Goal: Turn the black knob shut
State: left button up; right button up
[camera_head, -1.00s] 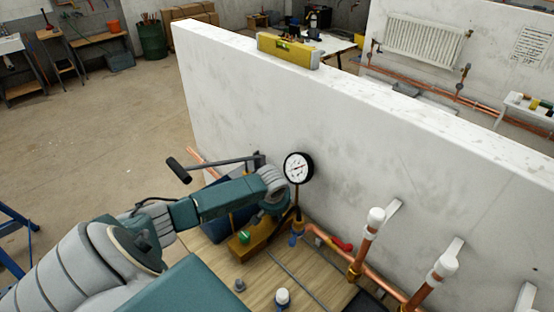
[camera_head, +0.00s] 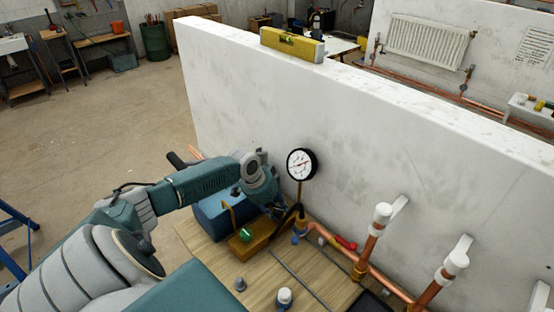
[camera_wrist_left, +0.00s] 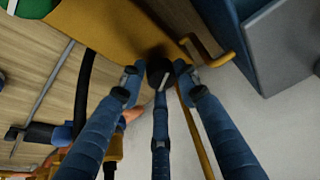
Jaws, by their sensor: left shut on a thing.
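The black knob (camera_wrist_left: 159,70) shows in the left wrist view, a round dark knob beside a yellow-brown body (camera_wrist_left: 120,25). My left gripper (camera_wrist_left: 158,78) has its blue fingers closed in around the knob, with the fingertips against it. In the head view my left gripper (camera_head: 282,210) reaches down beside the white-faced pressure gauge (camera_head: 301,163), at the back of the wooden board. The gripper hides the knob there. My right gripper is in neither view.
A blue box (camera_head: 212,222) and a yellow-brown block (camera_head: 250,238) with a green knob (camera_head: 246,234) sit beside the gripper. Copper pipes (camera_head: 367,250) run along the white wall (camera_head: 350,150). A yellow level (camera_head: 292,44) lies on the wall top.

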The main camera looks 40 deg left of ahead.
pick_arm(q)
jog(key=m+b, duration=0.1)
jog(key=b, duration=0.1)
jog(key=w+m+h+b, duration=0.1)
jog(key=m, duration=0.1)
jog(key=shift+a+r+m+b, duration=0.2)
jog(key=shift+a+m+b, duration=0.1)
jog(key=shift+a+b, duration=0.1)
jog(key=shift+r+m+g+h+b, duration=0.1)
jog(key=shift+m+g+h+b, duration=0.3)
jog(key=shift+m+b, duration=0.7)
jog(key=shift+d+m+b, duration=0.1)
jog(key=shift+m+b, duration=0.25)
jog(key=shift+m, duration=0.05)
jog(key=shift+r, duration=0.1)
jog(key=o, duration=1.1)
jog(key=shift+d, duration=0.2)
jog(key=shift+f, duration=0.2)
